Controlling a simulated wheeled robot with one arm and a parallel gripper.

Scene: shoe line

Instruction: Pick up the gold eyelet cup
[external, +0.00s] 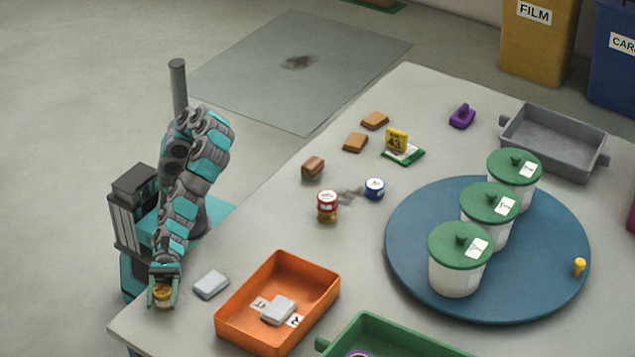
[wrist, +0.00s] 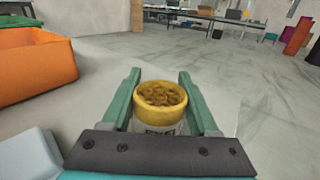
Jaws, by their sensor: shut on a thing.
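The gold eyelet cup (wrist: 160,96) stands between the two green fingers of my gripper (wrist: 158,100) in the wrist view. It has a gold rim, a lighter lower part with dark marking, and small gold pieces inside. In the external view the cup (external: 163,296) is at the near left corner of the table, with my gripper (external: 162,294) around it. The gripper is shut on the cup, which looks upright. I cannot tell whether its bottom touches the table.
A pale grey block (external: 211,284) lies just right of my gripper. Beyond it is an orange tray (external: 226,322) with a grey block and labels inside. A green tray (external: 402,340) is at the front. A blue turntable (external: 405,245) bears white tubs with green lids (external: 458,248).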

